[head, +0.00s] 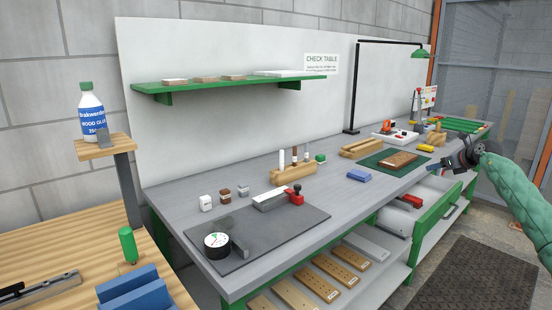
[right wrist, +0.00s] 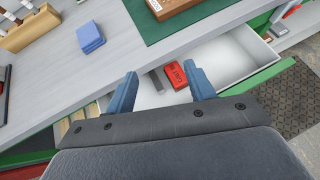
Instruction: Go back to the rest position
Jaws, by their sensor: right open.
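My right gripper (head: 460,160) is at the right of the head view, in front of the workbench and above the open drawer (head: 440,212). In the right wrist view its two blue fingers (right wrist: 160,77) are spread with nothing between them. Beyond and below them, a red box (right wrist: 176,77) lies inside the white drawer. A brown wooden board (head: 400,159) lies on the green mat (head: 373,161) on the bench, apart from the gripper. My left gripper does not show.
The grey bench (head: 200,180) carries a dark mat (head: 290,225) with a round gauge (head: 217,245), a wooden block with upright tools (head: 293,172) and a blue block (head: 359,176). A shelf (head: 235,84) hangs behind. Boards (head: 312,283) lie below. The floor mat (head: 470,260) is clear.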

